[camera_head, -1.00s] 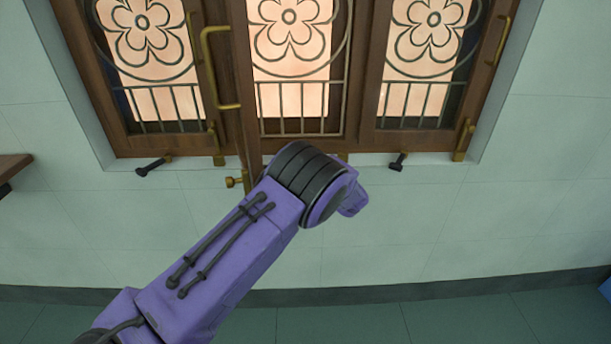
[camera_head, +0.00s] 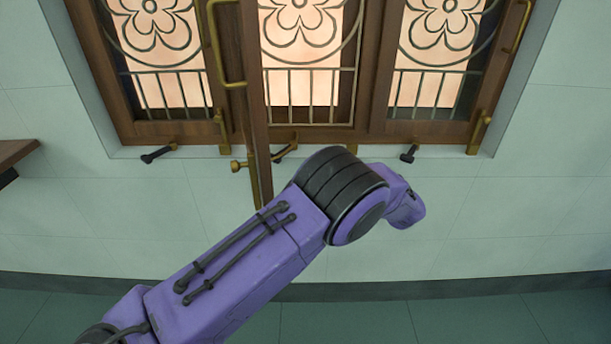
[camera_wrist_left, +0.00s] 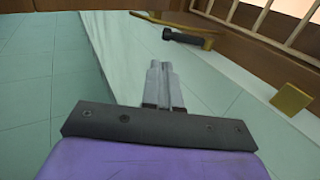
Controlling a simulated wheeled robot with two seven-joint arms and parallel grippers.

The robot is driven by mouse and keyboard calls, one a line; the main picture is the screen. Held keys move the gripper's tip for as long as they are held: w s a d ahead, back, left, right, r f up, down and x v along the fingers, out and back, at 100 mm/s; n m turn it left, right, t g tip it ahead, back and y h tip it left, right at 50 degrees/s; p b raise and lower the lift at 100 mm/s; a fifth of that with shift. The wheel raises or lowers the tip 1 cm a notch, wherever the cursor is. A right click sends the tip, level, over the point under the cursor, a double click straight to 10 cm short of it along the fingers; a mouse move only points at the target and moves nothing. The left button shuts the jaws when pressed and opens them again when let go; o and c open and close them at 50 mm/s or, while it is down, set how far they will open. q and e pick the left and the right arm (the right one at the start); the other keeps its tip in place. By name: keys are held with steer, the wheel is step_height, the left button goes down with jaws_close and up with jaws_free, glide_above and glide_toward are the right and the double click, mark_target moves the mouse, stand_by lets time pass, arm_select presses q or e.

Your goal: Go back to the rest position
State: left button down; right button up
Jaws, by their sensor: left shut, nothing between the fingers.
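My left arm (camera_head: 235,265) comes in from the lower left in the head view, with its black-banded joint in front of the wall below the window. Its gripper is hidden from the head view. In the left wrist view my left gripper (camera_wrist_left: 163,85) is shut and empty, its two grey fingers together. It points along the pale wall and sill, apart from the window's fittings. My right gripper is in neither view.
A brown window (camera_head: 375,125) with patterned grilles fills the top. One narrow sash (camera_head: 256,110) stands out from it, with brass handles. Dark stays (camera_head: 158,154) lie along the sill. A brown ledge (camera_head: 14,153) juts in at the left. The wall at right is clear.

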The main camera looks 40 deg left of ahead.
arm_select(q)
steer(key=shift+d, duration=1)
